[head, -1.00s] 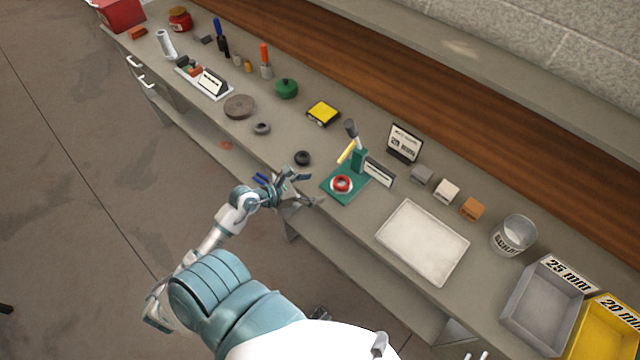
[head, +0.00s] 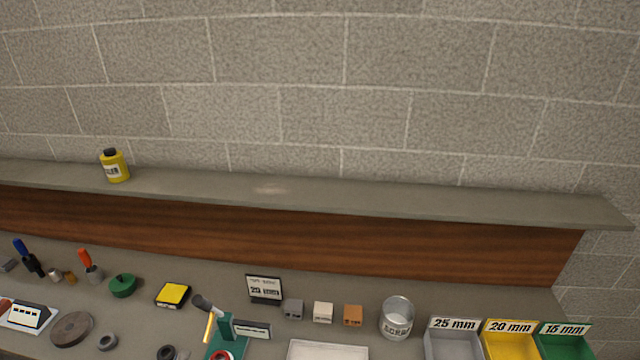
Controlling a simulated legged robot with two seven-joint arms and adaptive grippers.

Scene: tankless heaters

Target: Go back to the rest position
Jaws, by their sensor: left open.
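Neither of my grippers shows in the head view now, and no part of my arms is in the picture. The workbench (head: 225,282) runs along the bottom of the view, cut off at its front. On it stands a green press (head: 226,326) with a yellow handle and a red ring at its base, partly cut off by the lower edge.
A shelf (head: 350,196) above the bench holds a yellow bottle (head: 114,166). A metal bucket (head: 396,318), grey bin (head: 452,346), yellow bin (head: 508,346) and green bin (head: 562,346) stand at right. A white tray (head: 326,350) is at the bottom.

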